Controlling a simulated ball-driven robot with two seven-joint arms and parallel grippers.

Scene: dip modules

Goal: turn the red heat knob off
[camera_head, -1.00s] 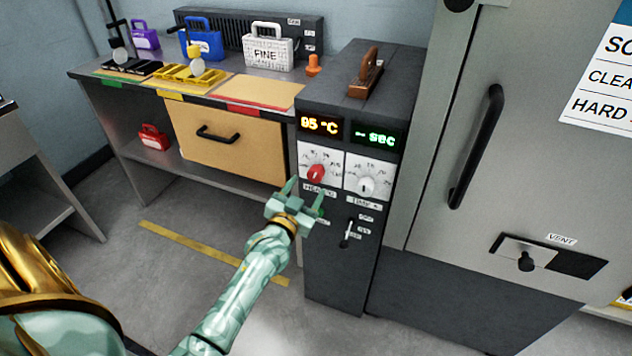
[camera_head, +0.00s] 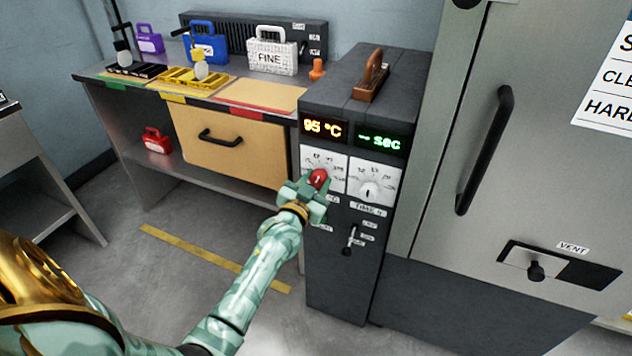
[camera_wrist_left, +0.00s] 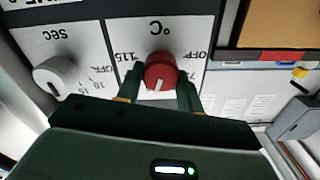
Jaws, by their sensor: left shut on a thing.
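The red heat knob (camera_head: 319,178) sits on a white dial plate on the front of the dark control cabinet (camera_head: 340,270). My left gripper (camera_head: 312,184) is at the knob. In the left wrist view the red knob (camera_wrist_left: 160,72) is between the two fingers (camera_wrist_left: 160,88), which are shut on it. Its white pointer mark shows on the lower part of the knob in that view. The dial has printed marks including OFF and 115. The orange display (camera_head: 322,127) above reads 95 °C. My right gripper is not in view.
A white timer knob (camera_head: 368,191) is right of the red knob, under a green "-- sec" display (camera_head: 380,141). A lever switch (camera_head: 349,240) is below. A wooden-handled block (camera_head: 371,78) lies on the cabinet top. A steel door with a black handle (camera_head: 485,150) stands at right.

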